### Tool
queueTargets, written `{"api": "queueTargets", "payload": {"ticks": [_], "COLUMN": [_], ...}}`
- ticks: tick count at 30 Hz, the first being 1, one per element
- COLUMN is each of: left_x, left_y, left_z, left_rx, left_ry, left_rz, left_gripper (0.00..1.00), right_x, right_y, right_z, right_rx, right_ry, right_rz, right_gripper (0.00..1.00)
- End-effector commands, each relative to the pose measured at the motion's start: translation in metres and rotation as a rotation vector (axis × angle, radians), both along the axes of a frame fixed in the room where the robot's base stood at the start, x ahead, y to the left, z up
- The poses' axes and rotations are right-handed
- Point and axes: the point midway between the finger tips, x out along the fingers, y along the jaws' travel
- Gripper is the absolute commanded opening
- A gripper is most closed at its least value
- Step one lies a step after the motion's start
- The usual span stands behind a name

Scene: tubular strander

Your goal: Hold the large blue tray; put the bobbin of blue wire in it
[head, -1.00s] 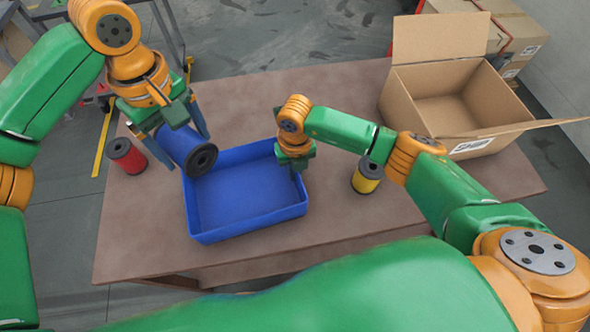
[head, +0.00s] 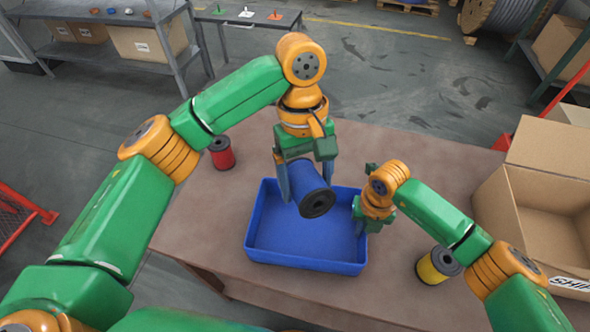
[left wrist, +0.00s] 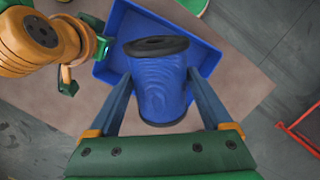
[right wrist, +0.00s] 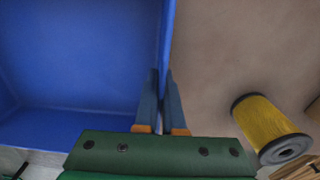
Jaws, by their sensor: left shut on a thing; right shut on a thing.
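The large blue tray (head: 305,262) sits on the table and is empty inside as far as I see. My left gripper (head: 303,192) is shut on the bobbin of blue wire (head: 306,184), holding it above the tray's back part. The bobbin has dark end flanges and is tilted, one flange towards the head camera. In the left wrist view the bobbin (left wrist: 160,85) sits between the two fingers with the tray (left wrist: 118,25) beyond it. My right gripper (head: 372,222) is shut on the tray's right wall; in the right wrist view its fingers (right wrist: 160,100) straddle the wall (right wrist: 166,40).
A red bobbin (head: 222,153) stands at the table's back left. A yellow bobbin (head: 436,266) stands right of the tray, near my right arm. An open cardboard box (head: 550,200) is on the table's right. The brown table (head: 410,150) is clear behind the tray.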

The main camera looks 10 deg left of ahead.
Motion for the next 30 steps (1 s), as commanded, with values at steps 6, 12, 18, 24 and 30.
{"api": "queueTargets", "payload": {"ticks": [6, 12, 18, 24, 30], "left_x": [-0.017, -0.009, 0.004, 0.017, 0.017], "left_y": [-0.053, -0.055, -0.037, 0.008, 0.058], "left_z": [0.006, 0.011, 0.004, -0.026, -0.063], "left_rx": [-0.258, -0.538, -0.829, -1.185, -1.425], "left_ry": [0.316, 0.488, 0.549, 0.507, 0.392], "left_rz": [0.209, 0.492, 0.751, 1.032, 1.198], "left_gripper": [0.03, 0.03, 0.03, 0.03, 0.03], "right_x": [0.000, 0.000, 0.000, 0.000, 0.000], "right_y": [0.000, 0.000, 0.000, 0.000, 0.000], "right_z": [0.000, 0.000, 0.000, 0.000, 0.000], "right_rx": [0.000, 0.000, 0.000, 0.000, 0.000], "right_ry": [0.000, 0.000, 0.000, 0.000, 0.000], "right_rz": [0.000, 0.000, 0.000, 0.000, 0.000], "right_gripper": [0.00, 0.00, 0.00, 0.00, 0.00]}}
